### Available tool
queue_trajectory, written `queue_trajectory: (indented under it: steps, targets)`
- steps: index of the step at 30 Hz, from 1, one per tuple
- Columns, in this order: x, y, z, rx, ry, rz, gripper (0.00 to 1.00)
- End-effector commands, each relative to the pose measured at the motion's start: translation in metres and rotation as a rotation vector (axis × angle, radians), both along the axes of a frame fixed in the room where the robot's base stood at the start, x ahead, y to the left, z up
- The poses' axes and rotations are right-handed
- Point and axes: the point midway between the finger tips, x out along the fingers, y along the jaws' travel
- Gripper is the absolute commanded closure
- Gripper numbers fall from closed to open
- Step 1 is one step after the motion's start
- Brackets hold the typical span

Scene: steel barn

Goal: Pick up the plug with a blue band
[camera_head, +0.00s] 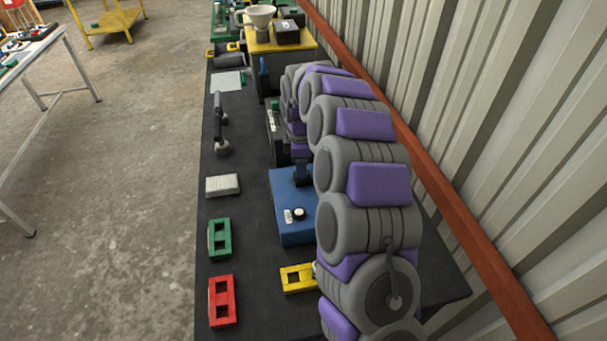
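I cannot make out a plug with a blue band for certain. A blue box (290,237) on the dark bench carries a small black piece with a white top (298,214), and a white label beside it. My grey and purple arm rises from the lower right, runs along the bench and bends down at its far end, above and behind the blue box. My gripper is mostly hidden by the arm; a small dark part (302,174) under the arm's end may be its tip. Its fingers are not clear, and I see nothing held.
The dark bench (245,268) bears a red block (222,301), a green block (219,239), a yellow block (298,278), a light grey block (223,186) and a grey handle (221,120). A yellow box (279,42) stands farther back. A corrugated wall (480,110) borders the right; floor lies left.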

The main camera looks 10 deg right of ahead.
Motion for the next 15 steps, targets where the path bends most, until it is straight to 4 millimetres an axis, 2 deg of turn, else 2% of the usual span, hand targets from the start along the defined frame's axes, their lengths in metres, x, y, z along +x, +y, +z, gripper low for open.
queue_trajectory:
  steps: [1, 10, 15]
  targets:
    - [0.000, -0.001, 0.000, 0.001, 0.000, 0.000, 0.69]
    - [0.000, -0.014, 0.000, 0.014, 0.001, -0.002, 0.98]
    - [0.000, -0.013, -0.001, 0.010, 0.002, -0.003, 1.00]
